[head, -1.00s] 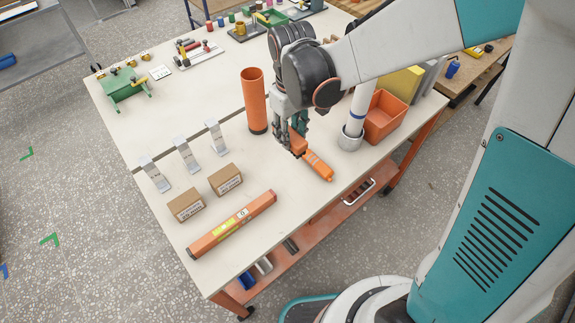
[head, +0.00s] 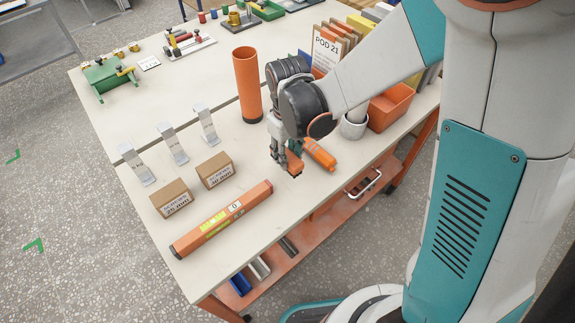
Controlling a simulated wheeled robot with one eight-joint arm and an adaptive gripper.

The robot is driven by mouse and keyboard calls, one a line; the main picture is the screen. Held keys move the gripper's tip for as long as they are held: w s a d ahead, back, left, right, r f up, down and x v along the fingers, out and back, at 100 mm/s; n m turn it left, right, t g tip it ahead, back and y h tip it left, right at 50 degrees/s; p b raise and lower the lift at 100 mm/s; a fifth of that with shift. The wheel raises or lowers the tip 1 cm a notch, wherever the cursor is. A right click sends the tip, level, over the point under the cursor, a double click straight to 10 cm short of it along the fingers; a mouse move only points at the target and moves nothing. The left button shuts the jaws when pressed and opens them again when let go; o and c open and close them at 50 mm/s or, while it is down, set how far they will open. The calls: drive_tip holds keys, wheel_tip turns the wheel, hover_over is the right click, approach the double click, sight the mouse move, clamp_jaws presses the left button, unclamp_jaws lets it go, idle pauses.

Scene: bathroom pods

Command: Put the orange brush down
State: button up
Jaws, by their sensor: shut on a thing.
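My gripper (head: 282,158) is over the pale worktable (head: 225,125), pointing down. It is shut on the orange brush (head: 295,166), a small orange block showing at the fingertips. The fingers hide part of the brush. The brush is low, close to the tabletop; I cannot tell whether it touches it. A longer orange object (head: 320,154) lies on the table just right of the gripper.
An orange tube (head: 247,85) stands behind the gripper. An orange spirit level (head: 222,220), two cartons (head: 214,170) and several metal brackets (head: 172,145) lie left. A white cup (head: 354,125) and orange bin (head: 391,107) stand right. Bare tabletop lies between level and gripper.

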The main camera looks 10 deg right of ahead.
wheel_tip(320, 180, down, 4)
drive_tip(key=b, duration=0.2)
drive_tip(key=shift+f+b, duration=0.1)
drive_tip(key=shift+b, duration=0.3)
drive_tip(key=o, duration=0.7)
drive_tip(key=shift+f, duration=0.15)
drive_tip(key=o, duration=0.5)
wheel_tip(320, 180, up, 12)
drive_tip(key=p, duration=0.4)
drive_tip(key=shift+r, duration=0.25)
